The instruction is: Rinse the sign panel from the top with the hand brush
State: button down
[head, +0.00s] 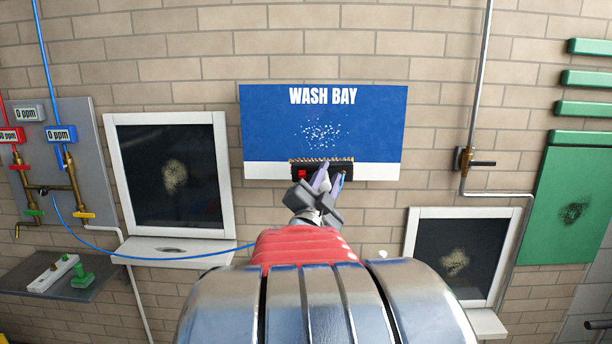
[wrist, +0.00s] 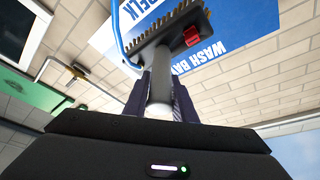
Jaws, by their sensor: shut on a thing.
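The sign panel (head: 270,130) is blue with a white lower band and the words WASH BAY. It hangs on the brick wall, and a patch of white specks shows at its middle. My gripper (head: 325,182) is shut on the hand brush's handle, just below the panel. The black hand brush (head: 318,172) has pale bristles pointing up and a red part at its left. It overlaps the panel's lower edge in the head view; I cannot tell if it touches. In the wrist view the brush head (wrist: 165,38) stands ahead of my gripper (wrist: 160,85), with the panel (wrist: 262,18) behind.
A blue hose (head: 150,258) runs from the valve board (head: 62,170) at left towards my arm. White-framed windows (head: 112,180) with brownish patches stand left and lower right. A pipe with a brass valve (head: 463,160) and a green panel (head: 560,185) are at right.

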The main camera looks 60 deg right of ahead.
aim_at(327, 184)
jog(key=shift+s+a+r, duration=0.1)
jog(key=shift+s+a, duration=0.3)
jog(key=shift+a, duration=0.35)
jog(key=shift+s+a+r, duration=0.1)
jog(key=shift+s+a, duration=0.25)
jog(key=shift+a, duration=0.35)
